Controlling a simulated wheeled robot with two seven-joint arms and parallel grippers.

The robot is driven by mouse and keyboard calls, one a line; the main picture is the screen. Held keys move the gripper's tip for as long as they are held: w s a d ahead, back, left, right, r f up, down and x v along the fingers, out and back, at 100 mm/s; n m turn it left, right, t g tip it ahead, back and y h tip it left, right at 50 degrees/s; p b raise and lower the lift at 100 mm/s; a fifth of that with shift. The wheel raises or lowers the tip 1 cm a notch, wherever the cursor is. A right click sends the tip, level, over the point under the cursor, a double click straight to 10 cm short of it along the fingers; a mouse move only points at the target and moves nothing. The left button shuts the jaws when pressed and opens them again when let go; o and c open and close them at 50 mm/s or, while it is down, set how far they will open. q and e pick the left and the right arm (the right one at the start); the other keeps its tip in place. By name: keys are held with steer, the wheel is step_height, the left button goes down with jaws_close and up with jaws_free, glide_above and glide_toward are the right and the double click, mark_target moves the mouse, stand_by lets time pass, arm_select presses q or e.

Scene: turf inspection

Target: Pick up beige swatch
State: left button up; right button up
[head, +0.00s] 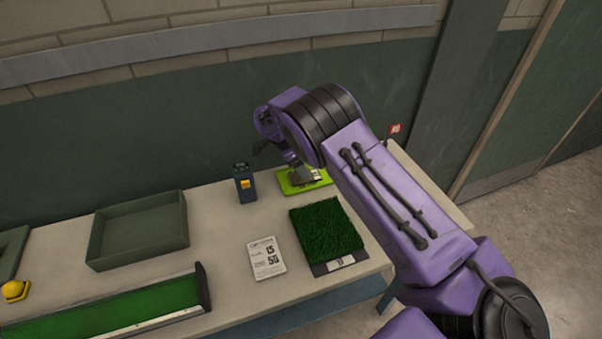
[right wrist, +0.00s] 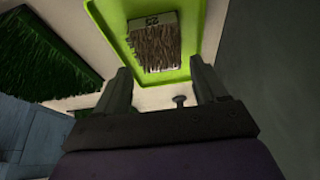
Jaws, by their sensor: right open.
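The beige swatch (right wrist: 157,47) is a small tufted brownish-beige block with a pale label strip at one end. It lies on a bright green tray (right wrist: 118,22) in the right wrist view. In the head view the green tray (head: 288,187) is at the back of the table, partly hidden by my right arm. My right gripper (right wrist: 162,78) is open, its two fingers apart with nothing between them. The swatch appears ahead of the fingertips; I cannot tell the exact gap. My left gripper is not in view.
A dark green turf sample (head: 326,229) and a white printed card (head: 265,258) lie in front of the tray. A dark blue box-shaped device (head: 245,188) stands left of it. An empty green bin (head: 104,238), a long green trough (head: 100,318) and a yellow knob (head: 15,289) are further left.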

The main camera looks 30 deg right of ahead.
steer(key=x, duration=0.2)
steer(key=shift+w+d+f+p, duration=0.1)
steer(key=shift+d+f+p, duration=0.05)
steer(key=shift+f+p, duration=0.25)
steer(key=shift+d+f, duration=0.15)
steer(key=shift+f, duration=0.1)
steer(key=shift+f, duration=0.1)
steer(key=c, duration=0.8)
